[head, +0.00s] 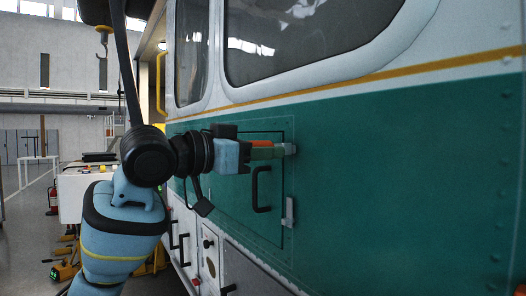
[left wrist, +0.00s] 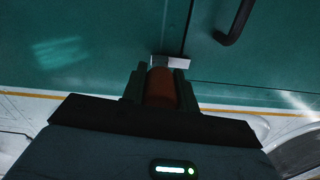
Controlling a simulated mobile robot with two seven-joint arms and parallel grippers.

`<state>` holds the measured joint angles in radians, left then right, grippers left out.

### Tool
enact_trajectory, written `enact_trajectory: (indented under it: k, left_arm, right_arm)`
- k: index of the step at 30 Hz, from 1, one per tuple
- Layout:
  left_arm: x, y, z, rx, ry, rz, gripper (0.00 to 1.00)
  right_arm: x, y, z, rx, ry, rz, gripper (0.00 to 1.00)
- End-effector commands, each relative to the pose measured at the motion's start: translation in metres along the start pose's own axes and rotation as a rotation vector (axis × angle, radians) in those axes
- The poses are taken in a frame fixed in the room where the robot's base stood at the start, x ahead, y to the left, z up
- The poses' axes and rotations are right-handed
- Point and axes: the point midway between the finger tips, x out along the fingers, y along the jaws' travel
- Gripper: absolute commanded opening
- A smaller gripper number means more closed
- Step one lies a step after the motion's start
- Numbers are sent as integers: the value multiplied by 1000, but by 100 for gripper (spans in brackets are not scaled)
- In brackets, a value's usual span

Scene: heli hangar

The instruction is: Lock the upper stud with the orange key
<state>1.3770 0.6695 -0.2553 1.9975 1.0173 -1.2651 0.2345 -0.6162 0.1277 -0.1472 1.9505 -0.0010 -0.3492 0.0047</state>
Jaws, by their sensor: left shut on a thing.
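My left gripper (head: 268,150) reaches in from the left and is shut on the orange key (head: 262,143). The orange key also shows between the fingers in the left wrist view (left wrist: 161,88). The key's far end is at the upper stud (head: 290,149), a pale metal fitting at the right edge of the green hatch (head: 236,190). Whether the key is seated on the stud is hidden by the fingers. In the left wrist view the metal upper stud (left wrist: 171,62) lies straight ahead of the fingertips. A lower metal fitting (head: 289,212) sits further down the same hatch edge. My right gripper is not in view.
A black handle (head: 262,190) stands out from the hatch just below my left gripper; it also shows in the left wrist view (left wrist: 236,22). The green and white helicopter side fills the right. Floor shows at the far left beside a white cart (head: 74,190).

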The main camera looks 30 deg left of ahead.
Motion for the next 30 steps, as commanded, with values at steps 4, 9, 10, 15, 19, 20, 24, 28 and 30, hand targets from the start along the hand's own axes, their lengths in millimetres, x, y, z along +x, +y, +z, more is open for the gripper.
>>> enact_trajectory:
  k: [4, 9, 10, 15, 19, 20, 24, 28, 30]
  left_arm:
    - [0, 1, 0, 27, 0, 1, 2]
    - [-3, 0, 0, 26, 1, 1, 2]
    - [-4, 0, 0, 26, 1, 1, 2]
    - [-10, 0, 0, 25, 0, 0, 2]
    - [-14, 0, 0, 25, 1, 1, 2]
    - [-15, 0, 0, 25, 1, 1, 2]
    - [-20, 0, 0, 25, 1, 1, 2]
    - [-25, 0, 0, 25, 0, 0, 2]
    - [-27, 0, 0, 26, 0, 0, 2]
  right_arm:
    - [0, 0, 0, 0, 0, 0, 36]
    - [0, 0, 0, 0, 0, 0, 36]
    - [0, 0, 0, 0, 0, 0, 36]
    - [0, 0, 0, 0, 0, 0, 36]
    - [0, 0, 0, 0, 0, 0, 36]
    - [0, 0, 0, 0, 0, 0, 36]
    - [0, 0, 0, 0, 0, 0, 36]
    - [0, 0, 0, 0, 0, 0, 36]
    - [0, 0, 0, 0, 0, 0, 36]
